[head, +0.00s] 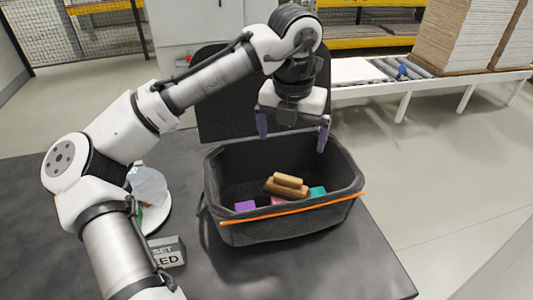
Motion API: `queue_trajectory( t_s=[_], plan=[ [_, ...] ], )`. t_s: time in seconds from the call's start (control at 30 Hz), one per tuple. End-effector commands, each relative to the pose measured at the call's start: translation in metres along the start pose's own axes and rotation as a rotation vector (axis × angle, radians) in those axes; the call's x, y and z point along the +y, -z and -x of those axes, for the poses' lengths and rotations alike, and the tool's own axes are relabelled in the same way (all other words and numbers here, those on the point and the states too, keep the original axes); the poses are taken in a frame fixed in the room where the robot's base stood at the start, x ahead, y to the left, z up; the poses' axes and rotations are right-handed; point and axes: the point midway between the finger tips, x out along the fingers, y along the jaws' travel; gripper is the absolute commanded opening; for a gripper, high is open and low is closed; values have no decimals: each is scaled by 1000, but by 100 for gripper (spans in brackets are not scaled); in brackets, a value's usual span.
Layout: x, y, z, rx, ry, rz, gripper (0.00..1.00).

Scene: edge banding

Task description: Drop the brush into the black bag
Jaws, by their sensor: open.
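The black bag (225,222) is an open, box-like container with an orange strip along its front, standing on the dark table. A brown wooden brush (287,184) lies inside it, on top of colored blocks. My gripper (293,138) is above the back part of the bag, pointing down. Its two purple-grey fingers are wide apart with nothing between them. The brush is below the fingers and apart from them. The underside of the brush is hidden.
Purple (245,206) and teal (317,192) blocks and a pink one lie in the bag. Left of it are a clear rounded container (148,186) on a white round base and a small grey lettered sign (168,252). The table's front right is clear. A roller conveyor (400,68) stands behind.

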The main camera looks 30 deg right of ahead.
Motion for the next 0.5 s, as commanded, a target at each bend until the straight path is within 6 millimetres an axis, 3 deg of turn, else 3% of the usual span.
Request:
queue_trajectory(
  t_s=[0.17,0.5],
  plan=[
    [-1,0,29,-3,1,0,100],
    [0,0,106,-2,-4,2,100]
  ],
)
